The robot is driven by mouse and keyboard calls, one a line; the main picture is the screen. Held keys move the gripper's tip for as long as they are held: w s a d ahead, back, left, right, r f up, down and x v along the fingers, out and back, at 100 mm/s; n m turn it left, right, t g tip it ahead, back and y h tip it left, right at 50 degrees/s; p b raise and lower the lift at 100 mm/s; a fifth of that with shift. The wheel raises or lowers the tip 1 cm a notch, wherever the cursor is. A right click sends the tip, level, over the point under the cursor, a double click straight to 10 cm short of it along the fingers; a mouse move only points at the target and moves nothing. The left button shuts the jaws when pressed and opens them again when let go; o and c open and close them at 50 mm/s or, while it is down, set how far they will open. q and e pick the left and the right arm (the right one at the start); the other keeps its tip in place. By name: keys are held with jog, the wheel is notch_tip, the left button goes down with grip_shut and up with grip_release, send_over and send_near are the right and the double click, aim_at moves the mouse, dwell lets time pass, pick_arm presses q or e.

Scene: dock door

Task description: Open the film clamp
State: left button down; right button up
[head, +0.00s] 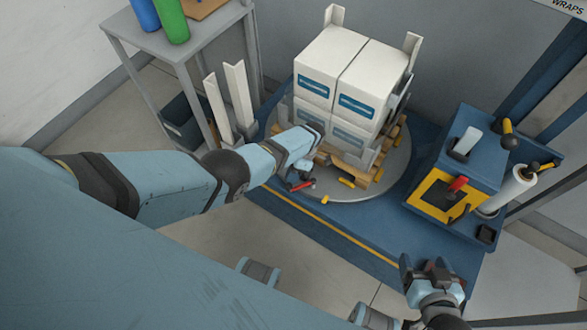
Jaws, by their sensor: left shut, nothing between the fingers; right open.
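A small red-handled part (304,186), which looks like the film clamp, sits at the front edge of the round grey turntable (372,190). My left gripper (297,181) is shut and empty, right beside the red handle. I cannot tell whether they touch, and the arm hides part of the clamp. My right gripper (431,268) is open and empty, over the front right of the blue base, far from the clamp.
White boxes (345,80) are stacked on a wooden pallet (350,170) on the turntable, with white corner posts. A blue machine (470,160) with a yellow panel and film roll (508,188) stands right. A grey table (185,40) with bottles stands back left.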

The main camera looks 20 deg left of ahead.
pick_arm(q)
jog(key=s+n+p, duration=0.1)
jog(key=s+d+n+h, duration=0.1)
jog(key=shift+d+r+n+h+p, duration=0.1)
jog(key=shift+d+n+h+p, duration=0.2)
jog(key=shift+n+p, duration=0.1)
jog(key=shift+s+d, duration=0.25)
jog(key=shift+s, duration=0.05)
pick_arm(e)
jog(key=shift+s+d+r, duration=0.1)
jog(key=shift+s+r, duration=0.05)
jog(key=shift+r, duration=0.1)
pick_arm(q)
jog(key=shift+d, duration=0.1)
jog(key=shift+p, duration=0.3)
pick_arm(e)
jog(key=shift+r, duration=0.2)
jog(key=shift+r, duration=0.1)
